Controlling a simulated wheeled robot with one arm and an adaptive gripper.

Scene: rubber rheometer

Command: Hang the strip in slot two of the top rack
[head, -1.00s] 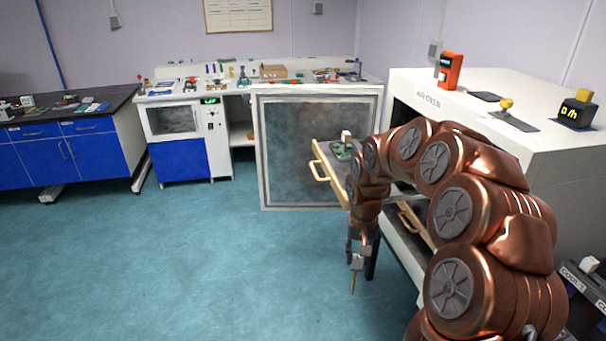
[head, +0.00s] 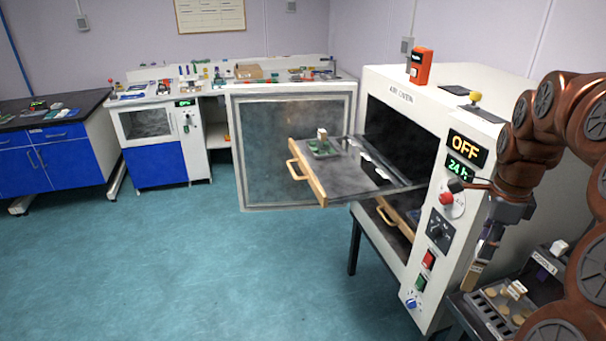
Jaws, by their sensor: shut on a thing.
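My gripper (head: 483,258) points down at the right, in front of the oven's control panel. It is shut on a thin tan strip (head: 472,277), which hangs below the fingertips. The top rack (head: 338,181) is pulled out of the oven opening to the left, with a wooden handle at its front. A green piece with a white block (head: 322,146) sits on it, and small white and black holders stand near its right side. Slot numbers are too small to read. My gripper is to the right of the rack, apart from it.
The air oven (head: 405,92) has its door (head: 240,150) open to the left. Its panel reads OFF and 24 h. A lower rack (head: 392,215) shows inside. A metal tray (head: 478,312) with round tan pieces lies below my gripper. The floor at left is clear.

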